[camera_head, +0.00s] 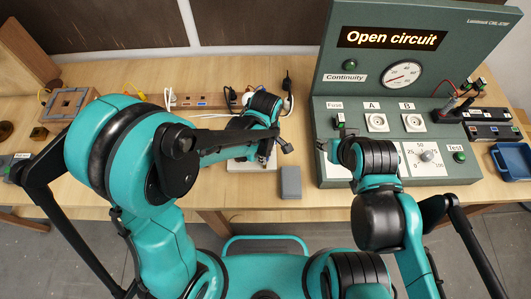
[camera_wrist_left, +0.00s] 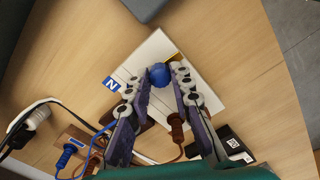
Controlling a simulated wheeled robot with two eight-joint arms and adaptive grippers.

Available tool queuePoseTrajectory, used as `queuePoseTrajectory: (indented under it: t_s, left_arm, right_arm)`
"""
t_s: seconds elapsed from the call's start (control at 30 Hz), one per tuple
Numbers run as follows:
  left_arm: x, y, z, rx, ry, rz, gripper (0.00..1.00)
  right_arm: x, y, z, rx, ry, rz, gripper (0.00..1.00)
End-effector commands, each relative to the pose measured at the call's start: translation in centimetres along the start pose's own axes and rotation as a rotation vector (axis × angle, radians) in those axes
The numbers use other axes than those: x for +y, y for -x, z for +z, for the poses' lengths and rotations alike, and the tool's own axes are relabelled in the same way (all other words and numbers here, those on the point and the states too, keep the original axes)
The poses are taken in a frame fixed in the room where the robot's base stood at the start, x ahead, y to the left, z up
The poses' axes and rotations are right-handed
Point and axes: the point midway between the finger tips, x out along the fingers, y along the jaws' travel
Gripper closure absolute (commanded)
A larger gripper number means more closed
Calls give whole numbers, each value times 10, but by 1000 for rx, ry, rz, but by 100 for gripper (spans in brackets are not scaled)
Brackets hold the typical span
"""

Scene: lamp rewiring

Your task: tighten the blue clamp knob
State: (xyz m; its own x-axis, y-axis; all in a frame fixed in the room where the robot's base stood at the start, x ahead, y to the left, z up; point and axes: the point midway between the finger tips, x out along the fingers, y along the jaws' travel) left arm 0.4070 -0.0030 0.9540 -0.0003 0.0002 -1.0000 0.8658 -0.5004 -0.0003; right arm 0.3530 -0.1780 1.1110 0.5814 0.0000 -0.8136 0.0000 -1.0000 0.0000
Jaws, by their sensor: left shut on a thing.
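The blue clamp knob (camera_wrist_left: 159,75) is a small round blue cap on a white base plate (camera_wrist_left: 150,54) marked with a blue N label (camera_wrist_left: 111,84). My left gripper (camera_wrist_left: 162,80) points down at the plate with its fingers on both sides of the knob, shut on it. In the head view, my left gripper (camera_head: 264,160) is over the white base plate (camera_head: 240,166), and the knob is hidden there. My right gripper (camera_head: 328,147) is beside the left edge of the green test panel; its fingers are too small to judge.
A grey block (camera_head: 290,182) lies just right of the plate. The green test panel (camera_head: 400,115) reads "Open circuit". Blue and brown leads (camera_wrist_left: 70,152) and a black box (camera_wrist_left: 234,146) lie close to the left fingers. A blue tray (camera_head: 512,161) sits far right.

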Motion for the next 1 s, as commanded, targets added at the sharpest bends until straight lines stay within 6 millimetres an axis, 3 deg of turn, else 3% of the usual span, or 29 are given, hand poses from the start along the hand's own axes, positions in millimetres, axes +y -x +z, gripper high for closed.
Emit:
queuePoseTrajectory:
  t_s: [1.0]
  left_arm:
    - [-1, -1, 0, 0, -906, 0, 100]
  right_arm:
    - [0, -19, 13, 0, 0, 0, 60]
